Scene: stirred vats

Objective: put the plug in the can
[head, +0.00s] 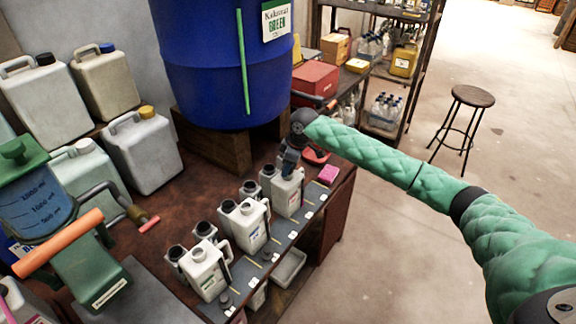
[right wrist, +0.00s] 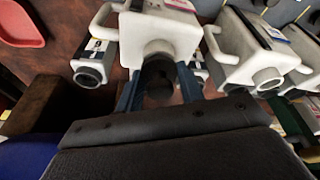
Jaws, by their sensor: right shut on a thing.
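My right gripper (head: 289,158) is over the white can (head: 286,196) at the far right end of the row on the bench. The can also shows in the right wrist view (right wrist: 163,27), its neck pointing toward the gripper. The blue fingers (right wrist: 158,92) are shut on a small dark plug (right wrist: 159,78). The plug is in line with the can's neck and hides part of it; I cannot tell whether it touches or sits inside the mouth. My left gripper is not in view.
Several similar white cans (head: 251,228) stand along a grey strip (head: 262,268) at the bench's front edge. A large blue vat (head: 205,60) on a wooden stand (head: 215,142) is close behind. A pink block (head: 328,174) and red tray (head: 316,155) lie near the gripper.

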